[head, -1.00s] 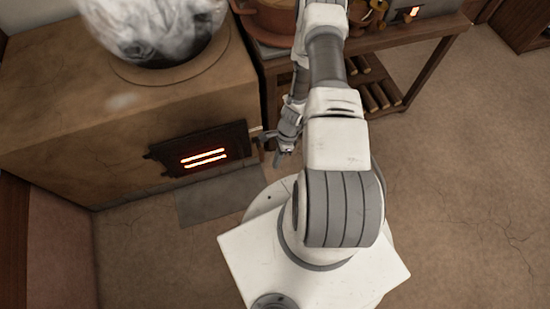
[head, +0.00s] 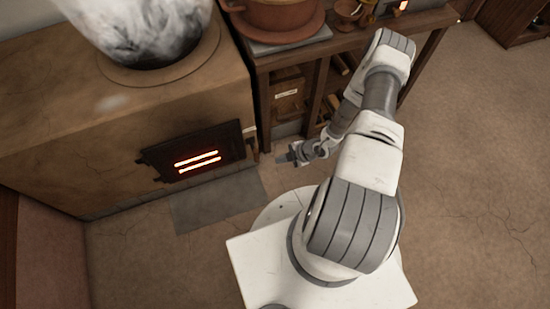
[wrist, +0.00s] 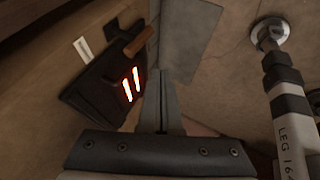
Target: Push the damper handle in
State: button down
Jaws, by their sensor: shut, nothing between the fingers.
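The damper handle, a short brown wooden grip (head: 253,149), is at the right end of the stove front, beside the dark fire door. In the wrist view the wooden grip (wrist: 138,42) stands out in front of the door's end; how far its rod projects is hard to tell. My gripper (head: 284,158) is to the right of the handle and apart from it, over the floor gap before the bench. In the wrist view my gripper's fingers (wrist: 158,78) are shut together with nothing between them, pointing past the grip on its right side.
The fire door (head: 198,156) has two glowing slots. A pale label plate (head: 250,132) is on the stove wall above the handle. A grey floor plate (head: 218,200) lies before the stove (head: 60,150). A wooden bench (head: 345,45) with pots stands at right. The floor further right is clear.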

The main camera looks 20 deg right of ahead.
jog(key=w+a+f+b, duration=0.4)
jog(key=w+a+f, duration=0.1)
jog(key=w+f, duration=0.2)
jog(key=shift+w, duration=0.15)
dwell(0.4)
